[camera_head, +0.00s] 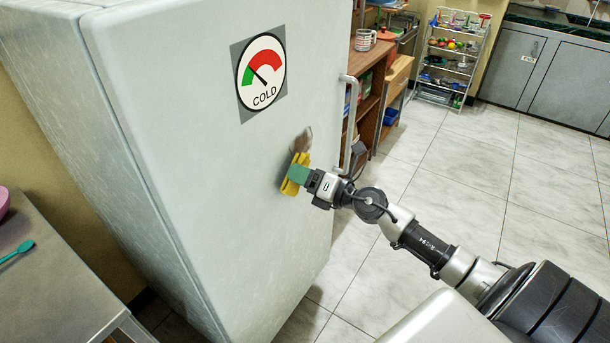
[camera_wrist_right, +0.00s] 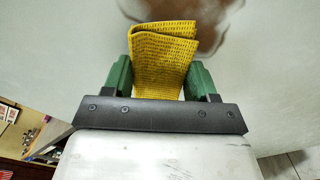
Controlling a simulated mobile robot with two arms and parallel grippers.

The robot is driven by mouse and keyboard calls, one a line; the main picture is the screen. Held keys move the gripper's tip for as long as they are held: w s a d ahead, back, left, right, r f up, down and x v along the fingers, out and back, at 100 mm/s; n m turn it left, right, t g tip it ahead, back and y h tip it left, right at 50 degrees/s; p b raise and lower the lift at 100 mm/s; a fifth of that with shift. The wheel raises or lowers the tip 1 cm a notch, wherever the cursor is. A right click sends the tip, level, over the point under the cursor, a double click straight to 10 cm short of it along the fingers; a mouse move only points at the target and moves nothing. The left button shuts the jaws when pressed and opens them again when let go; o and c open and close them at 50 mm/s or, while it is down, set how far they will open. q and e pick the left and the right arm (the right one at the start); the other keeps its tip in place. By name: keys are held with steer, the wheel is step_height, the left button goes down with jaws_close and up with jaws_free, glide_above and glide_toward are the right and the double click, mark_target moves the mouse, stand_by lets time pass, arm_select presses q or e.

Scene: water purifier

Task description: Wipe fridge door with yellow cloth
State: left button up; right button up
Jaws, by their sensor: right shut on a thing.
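The white fridge door (camera_head: 215,150) fills the left half of the head view, with a vertical handle at its right edge. A brown stain (camera_head: 303,139) is on the door; it also shows in the right wrist view (camera_wrist_right: 218,8). My right gripper (camera_head: 294,176) is shut on the folded yellow cloth (camera_head: 290,187), just below the stain. In the wrist view the yellow cloth (camera_wrist_right: 162,55) stands between the green fingers and overlaps the stain in the picture. I cannot tell whether the cloth touches the door. My left gripper is not in view.
The fridge handle (camera_head: 349,125) is close to my right gripper. A COLD gauge sticker (camera_head: 262,72) is higher on the door. A metal table (camera_head: 50,285) with a teal spoon (camera_head: 17,251) is at left. Wooden shelves (camera_head: 368,95) stand behind. The tiled floor at right is open.

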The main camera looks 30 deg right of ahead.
steer(key=shift+w+a, duration=0.25)
steer(key=shift+w, duration=0.4)
